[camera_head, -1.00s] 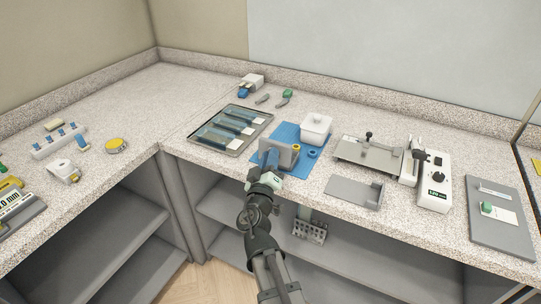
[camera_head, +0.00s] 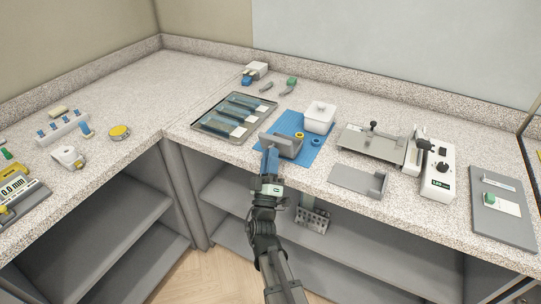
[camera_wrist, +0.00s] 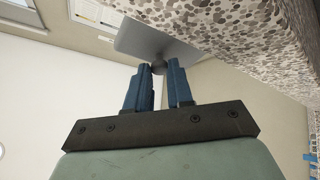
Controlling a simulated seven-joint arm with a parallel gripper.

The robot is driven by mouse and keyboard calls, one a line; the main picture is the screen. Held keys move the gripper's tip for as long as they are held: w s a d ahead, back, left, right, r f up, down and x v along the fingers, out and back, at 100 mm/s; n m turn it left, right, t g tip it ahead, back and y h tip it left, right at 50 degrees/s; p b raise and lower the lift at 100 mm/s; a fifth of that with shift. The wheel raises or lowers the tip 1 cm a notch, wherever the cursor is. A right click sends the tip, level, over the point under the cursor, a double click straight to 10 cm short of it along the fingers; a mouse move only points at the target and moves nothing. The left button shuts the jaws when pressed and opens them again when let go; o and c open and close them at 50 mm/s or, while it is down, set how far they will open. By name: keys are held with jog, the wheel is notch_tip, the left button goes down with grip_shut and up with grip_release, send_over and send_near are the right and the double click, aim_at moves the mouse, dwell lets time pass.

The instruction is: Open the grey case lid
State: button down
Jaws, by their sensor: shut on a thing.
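The grey case (camera_head: 291,147) sits at the front left of the blue mat, near the counter's front edge. A grey panel, apparently its lid, stands at a steep tilt on its near side; the exact angle is hard to tell. My gripper (camera_head: 268,151) is in front of the case's left part, reaching up from below the counter edge. In the wrist view, the blue fingers of my gripper (camera_wrist: 159,68) are shut on a small dark round knob (camera_wrist: 158,66) on the grey lid (camera_wrist: 155,40). The fingers partly hide the knob. The case's inside is mostly hidden.
A yellow ring (camera_head: 299,135) and a blue ring (camera_head: 316,141) are beside the case on the blue mat (camera_head: 290,122). A metal tray (camera_head: 208,128) is left; a grey bracket (camera_head: 352,180) is right.

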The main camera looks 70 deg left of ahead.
jog(key=shift+f+y, duration=0.25)
jog(key=shift+y, duration=0.05)
jog(key=c, duration=1)
grip_release()
jog(key=shift+r, duration=0.1)
jog(key=v, duration=1.4)
